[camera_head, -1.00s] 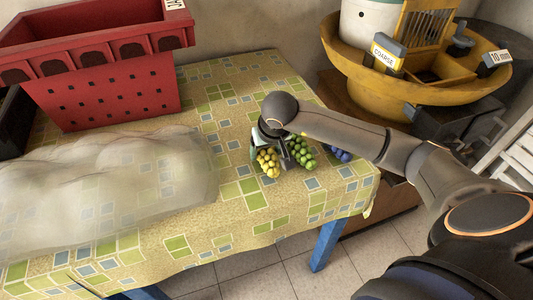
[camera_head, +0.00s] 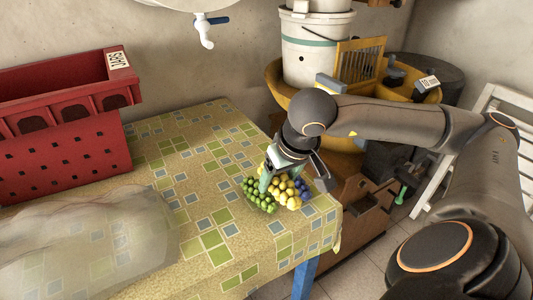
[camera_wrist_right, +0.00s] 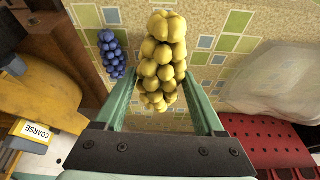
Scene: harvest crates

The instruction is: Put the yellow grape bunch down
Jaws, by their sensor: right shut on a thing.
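The yellow grape bunch (camera_head: 288,193) is between the fingers of my right gripper (camera_head: 291,177), which is shut on it. In the right wrist view the yellow bunch (camera_wrist_right: 160,58) hangs lengthwise between the two green fingers. A green grape bunch (camera_head: 257,196) lies on the table just left of it in the head view. A blue grape bunch (camera_head: 304,187) is just right of it, partly hidden; it also shows in the right wrist view (camera_wrist_right: 111,54). I cannot tell whether the yellow bunch touches the cloth. My left gripper is not in view.
The table (camera_head: 211,238) has a patterned cloth, clear behind and in front of the bunches. A red crate (camera_head: 75,155) stands at the left, with a translucent lumpy cover (camera_head: 90,245) before it. A yellow machine (camera_head: 275,78) stands behind on the right, beyond the table edge.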

